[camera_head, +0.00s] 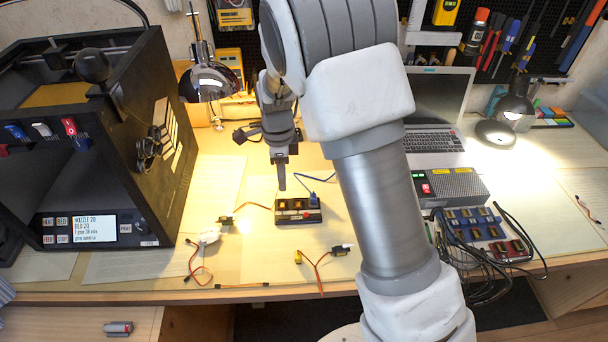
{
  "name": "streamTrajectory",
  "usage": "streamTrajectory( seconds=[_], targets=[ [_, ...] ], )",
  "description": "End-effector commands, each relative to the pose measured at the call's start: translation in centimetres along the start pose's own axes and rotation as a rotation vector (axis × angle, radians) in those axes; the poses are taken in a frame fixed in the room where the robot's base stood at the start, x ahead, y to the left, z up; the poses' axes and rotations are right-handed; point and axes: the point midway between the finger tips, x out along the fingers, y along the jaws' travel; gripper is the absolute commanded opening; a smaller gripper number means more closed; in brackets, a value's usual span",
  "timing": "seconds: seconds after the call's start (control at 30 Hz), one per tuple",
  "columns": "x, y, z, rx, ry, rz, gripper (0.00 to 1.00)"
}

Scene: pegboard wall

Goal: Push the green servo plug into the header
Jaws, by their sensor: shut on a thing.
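A small dark box with a header (298,212) stands on the bench in the middle of the view. My gripper (282,186) points down over the left part of this box, its fingers close together and shut. A red-orange servo lead (250,206) runs from a small servo (226,220) on the left towards the box, under my fingertips. The green plug itself is too small or hidden between the fingers to make out. I cannot tell whether it touches the header. A blue cable (318,178) ends at the box's right back part.
A black 3D printer (95,140) stands at the left. My arm crosses the middle right. Behind it are a laptop (435,110) and a grey box with lit buttons (450,185). A block with several cables (485,225) lies right.

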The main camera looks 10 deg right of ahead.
Motion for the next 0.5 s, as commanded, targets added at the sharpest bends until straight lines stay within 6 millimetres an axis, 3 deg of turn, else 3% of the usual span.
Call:
streamTrajectory(
  seconds=[0.17,0.5],
  targets=[
    [0.5,-0.5,1.1,-0.001,-0.006,0.003,0.0],
    [3.0,-0.5,1.1,0.001,-0.006,0.004,0.0]
  ],
)
